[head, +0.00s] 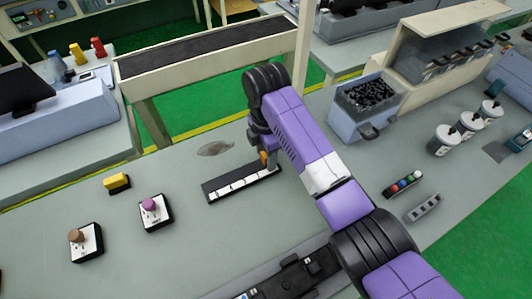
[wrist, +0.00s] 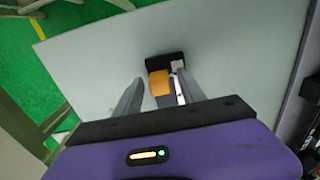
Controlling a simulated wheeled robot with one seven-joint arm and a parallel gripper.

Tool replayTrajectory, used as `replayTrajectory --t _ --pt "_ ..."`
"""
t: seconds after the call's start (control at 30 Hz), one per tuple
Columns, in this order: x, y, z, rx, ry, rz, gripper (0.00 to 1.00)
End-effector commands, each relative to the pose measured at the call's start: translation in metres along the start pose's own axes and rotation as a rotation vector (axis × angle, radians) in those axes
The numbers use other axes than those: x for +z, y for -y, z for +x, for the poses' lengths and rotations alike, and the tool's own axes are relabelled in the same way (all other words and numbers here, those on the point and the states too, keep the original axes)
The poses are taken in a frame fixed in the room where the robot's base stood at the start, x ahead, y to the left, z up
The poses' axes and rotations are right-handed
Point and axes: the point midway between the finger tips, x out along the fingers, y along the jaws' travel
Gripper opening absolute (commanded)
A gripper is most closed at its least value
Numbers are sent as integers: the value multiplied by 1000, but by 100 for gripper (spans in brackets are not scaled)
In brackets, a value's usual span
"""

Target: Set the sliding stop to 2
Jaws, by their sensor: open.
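The sliding stop is an orange block (wrist: 158,84) on a dark track (head: 207,191) with a white scale strip (head: 240,183). In the head view the orange block (head: 263,158) shows as a small patch at the right end of the track, partly hidden by my arm. My gripper (wrist: 160,78) is open, its two grey fingers on either side of the orange block. I cannot tell whether either finger touches it. The track's black end (wrist: 165,61) shows just beyond the block. The numbers on the scale are too small to read.
A purple-knobbed box (head: 154,213), a brown-knobbed box (head: 86,243) and a yellow block (head: 116,183) stand to the left. A bin of black parts (head: 365,100) and white canisters (head: 445,140) stand to the right.

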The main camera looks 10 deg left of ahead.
Motion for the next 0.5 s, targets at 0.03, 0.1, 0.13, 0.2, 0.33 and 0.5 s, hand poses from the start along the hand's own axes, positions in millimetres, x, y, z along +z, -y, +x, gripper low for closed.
replayTrajectory --t 0.03,0.1,0.13,0.2,0.33,0.5 --pt "0 0 0 0 0 0 47" --pt "0 0 0 0 0 0 37" --pt "0 0 0 0 0 0 32" --pt "0 0 0 0 0 0 18" --pt "0 0 0 -1 0 0 0" --pt "0 0 0 -1 0 0 0"
